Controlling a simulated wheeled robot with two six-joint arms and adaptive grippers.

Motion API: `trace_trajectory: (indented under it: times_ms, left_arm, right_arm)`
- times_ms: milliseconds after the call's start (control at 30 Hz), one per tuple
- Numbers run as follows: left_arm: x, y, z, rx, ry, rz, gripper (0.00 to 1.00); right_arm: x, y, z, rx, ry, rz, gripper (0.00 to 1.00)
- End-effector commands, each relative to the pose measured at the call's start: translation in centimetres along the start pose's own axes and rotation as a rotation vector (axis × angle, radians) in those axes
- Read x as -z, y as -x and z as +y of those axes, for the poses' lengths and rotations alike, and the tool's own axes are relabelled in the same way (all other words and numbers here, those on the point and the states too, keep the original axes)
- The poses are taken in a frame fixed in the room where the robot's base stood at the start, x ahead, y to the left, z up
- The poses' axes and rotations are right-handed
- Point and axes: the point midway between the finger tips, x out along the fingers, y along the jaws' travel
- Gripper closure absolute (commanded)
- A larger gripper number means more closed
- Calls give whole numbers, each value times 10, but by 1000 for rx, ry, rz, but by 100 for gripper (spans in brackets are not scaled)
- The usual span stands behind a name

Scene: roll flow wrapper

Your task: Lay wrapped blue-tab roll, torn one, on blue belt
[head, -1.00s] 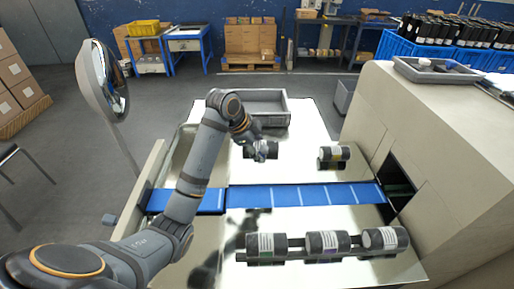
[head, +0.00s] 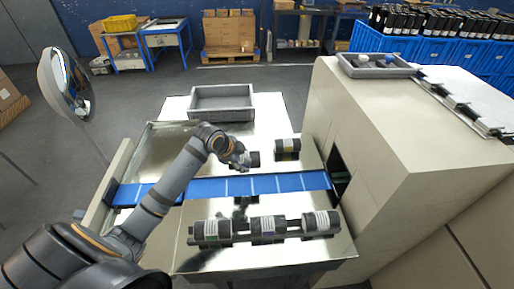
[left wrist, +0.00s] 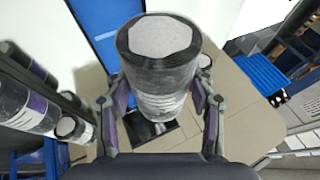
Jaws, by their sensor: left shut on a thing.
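My left gripper (head: 240,160) is shut on a dark wrapped roll (head: 253,160), just behind the blue belt (head: 240,186) in the head view. In the left wrist view the held roll (left wrist: 162,62) stands between the two fingers, its pale round end toward the camera and clear film around it. Its tab colour and any tear cannot be made out. Another dark roll with a yellowish band (head: 287,148) lies behind the belt, to the right of the held one. My right gripper is not in view.
Several dark rolls (head: 268,227) with white labels lie in a row on a rack in front of the belt. A grey tray (head: 222,112) stands at the back. A beige machine housing (head: 375,140) with a dark opening is at the belt's right end. The belt's top is clear.

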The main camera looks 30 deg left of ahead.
Motion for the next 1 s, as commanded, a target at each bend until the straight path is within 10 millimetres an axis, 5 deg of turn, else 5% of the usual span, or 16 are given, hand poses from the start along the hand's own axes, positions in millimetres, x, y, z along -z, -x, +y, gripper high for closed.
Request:
trace_trajectory:
  times_ms: [200,467,667,1000]
  left_arm:
    - [-24,15,11,25,-5,-6,91]
    - [-29,14,16,35,-8,1,91]
    - [-33,3,21,34,-8,1,91]
    - [-51,-40,42,34,-8,0,91]
  right_arm:
    - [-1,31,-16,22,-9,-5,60]
    - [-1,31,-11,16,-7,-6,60]
    - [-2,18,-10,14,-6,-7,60]
    - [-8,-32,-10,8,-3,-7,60]
